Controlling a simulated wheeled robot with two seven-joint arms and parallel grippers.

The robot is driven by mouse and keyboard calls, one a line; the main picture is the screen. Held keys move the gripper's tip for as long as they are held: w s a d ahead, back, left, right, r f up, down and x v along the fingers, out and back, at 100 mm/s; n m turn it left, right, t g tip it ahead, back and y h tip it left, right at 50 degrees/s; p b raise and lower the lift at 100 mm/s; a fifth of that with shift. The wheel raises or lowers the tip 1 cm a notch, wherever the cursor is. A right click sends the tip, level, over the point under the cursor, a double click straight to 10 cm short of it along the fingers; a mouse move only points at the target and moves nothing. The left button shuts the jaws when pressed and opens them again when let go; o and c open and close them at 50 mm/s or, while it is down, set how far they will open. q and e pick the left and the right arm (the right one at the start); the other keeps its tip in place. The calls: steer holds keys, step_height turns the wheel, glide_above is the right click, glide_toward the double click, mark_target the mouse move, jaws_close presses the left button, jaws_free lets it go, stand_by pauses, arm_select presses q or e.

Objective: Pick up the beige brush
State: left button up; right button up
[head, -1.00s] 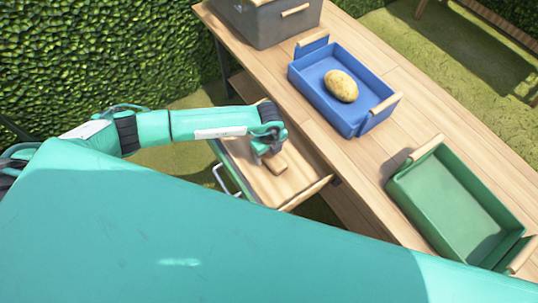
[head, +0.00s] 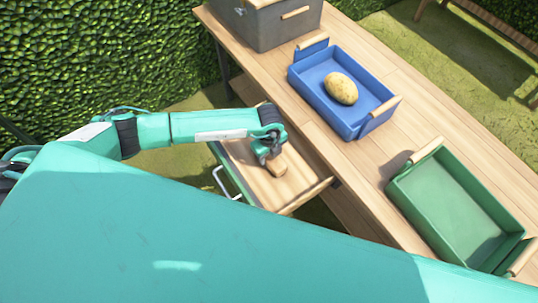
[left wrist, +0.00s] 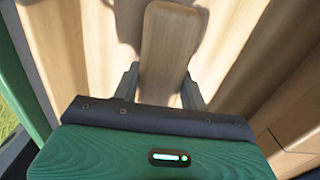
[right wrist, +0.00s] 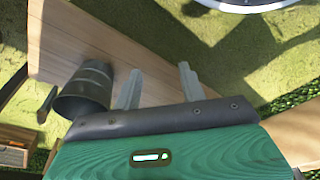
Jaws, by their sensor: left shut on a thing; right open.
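The beige brush (left wrist: 170,45) lies between the two fingers of my left gripper (left wrist: 160,85) in the left wrist view. The fingers are shut on it. In the head view, my left gripper (head: 268,158) reaches down into the open wooden drawer (head: 245,168), and the brush (head: 278,168) shows just beside the fingers, inside the drawer. I cannot tell whether the brush still touches the drawer bottom. My right gripper (right wrist: 158,85) is open and empty in the right wrist view, its two grey fingers apart.
On the wooden table (head: 380,155) stand a blue tray (head: 308,72) holding a potato (head: 341,87), a green tray (head: 450,195) and a grey box (head: 270,25). A dark metal pot (right wrist: 85,92) is left of my right gripper. A hedge (head: 90,60) stands behind.

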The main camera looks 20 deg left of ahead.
arm_select(q)
step_height(320, 180, up, 19)
steer(key=shift+r+p, duration=0.2)
steer(key=shift+p, duration=0.25)
arm_select(e)
steer(key=shift+s+f, duration=0.25)
steer(key=shift+f, duration=0.95)
arm_select(q)
steer(key=shift+o, duration=1.3)
steer(key=shift+c, duration=0.5)
arm_select(e)
steer(key=shift+s, duration=0.1)
